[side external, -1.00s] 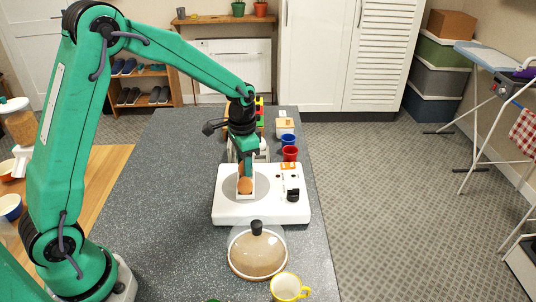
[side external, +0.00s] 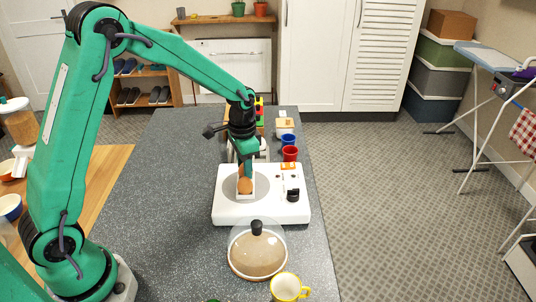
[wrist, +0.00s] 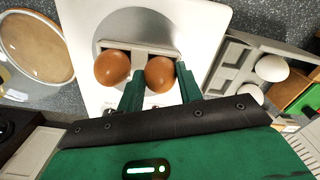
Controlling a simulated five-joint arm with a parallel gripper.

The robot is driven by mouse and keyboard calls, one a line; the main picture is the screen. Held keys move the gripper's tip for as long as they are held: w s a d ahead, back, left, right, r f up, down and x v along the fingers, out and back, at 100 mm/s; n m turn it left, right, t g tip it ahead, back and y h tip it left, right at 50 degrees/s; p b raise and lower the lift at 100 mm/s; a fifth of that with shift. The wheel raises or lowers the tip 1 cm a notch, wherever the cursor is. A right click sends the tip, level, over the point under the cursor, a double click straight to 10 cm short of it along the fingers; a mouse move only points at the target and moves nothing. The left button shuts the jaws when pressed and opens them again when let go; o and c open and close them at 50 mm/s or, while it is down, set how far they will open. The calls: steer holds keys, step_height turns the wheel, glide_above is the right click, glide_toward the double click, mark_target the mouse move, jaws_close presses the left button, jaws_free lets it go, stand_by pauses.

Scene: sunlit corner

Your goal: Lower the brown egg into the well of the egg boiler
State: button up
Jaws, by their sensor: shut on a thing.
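The egg boiler (side external: 225,208) is a white base with a grey round plate and a pale rack on it; its base also shows in the wrist view (wrist: 210,25). My gripper (side external: 247,172) is over the rack, shut on a brown egg (wrist: 160,73) between its green fingers (wrist: 160,90). Another brown egg (wrist: 112,68) sits beside it, at the near end of the rack in the side view (side external: 245,186). The held egg is partly hidden by my fingers, at or just above the rack; contact with the well cannot be told.
A domed lid (side external: 258,255) and a yellow mug (side external: 285,288) stand in front of the boiler. Red (side external: 290,154) and blue (side external: 288,140) cups stand behind it. A grey carton (wrist: 232,60) holds white eggs (wrist: 271,68). The counter left of the boiler is clear.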

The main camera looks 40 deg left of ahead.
steer(key=o, duration=0.7)
steer(key=shift+o, duration=0.2)
steer(key=shift+s+r, duration=0.1)
steer(key=r, duration=0.7)
steer(key=shift+w+r, duration=0.1)
steer(key=shift+w, duration=0.1)
steer(key=shift+r, duration=0.3)
steer(key=shift+s+r, duration=0.15)
steer(key=shift+r, duration=0.05)
steer(key=s+r+n+t, duration=0.2)
steer(key=s+r, duration=0.3)
steer(key=s, duration=0.6)
steer(key=s+d+r+n+t, duration=0.1)
steer(key=s+r+n+t, duration=0.1)
steer(key=s, duration=0.9)
step_height(320, 180, up, 3)
steer(key=shift+s+f+n+t, duration=0.15)
steer(key=shift+s+n+t, duration=0.2)
steer(key=shift+t, duration=0.45)
